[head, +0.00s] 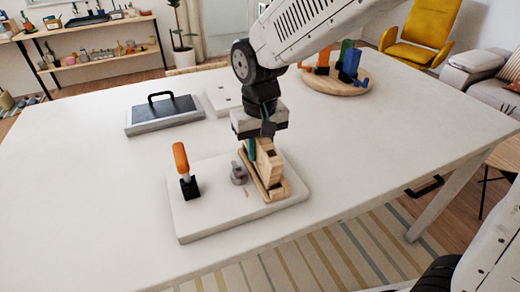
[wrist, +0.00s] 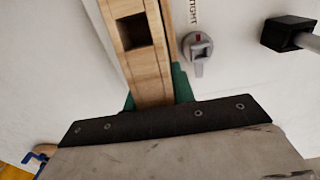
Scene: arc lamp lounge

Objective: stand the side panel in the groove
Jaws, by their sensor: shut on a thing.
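A light wooden side panel (head: 268,163) stands upright on a wooden base strip (head: 278,194) on the white board. My gripper (head: 257,148) comes down from above and is shut on the panel's upper part. In the wrist view, the wood (wrist: 135,55) shows a dark square opening, and green finger pads of my gripper (wrist: 155,93) lie on either side of it. The groove is hidden under the wood, so I cannot tell whether the panel's lower edge is fully seated.
A white board (head: 205,215) carries a grey knob (head: 238,173) close left of the wood and an orange-handled tool (head: 181,158) in a black holder. A black-handled plate (head: 165,112) and a round wooden tray (head: 333,88) stand farther back. The right side of the table is clear.

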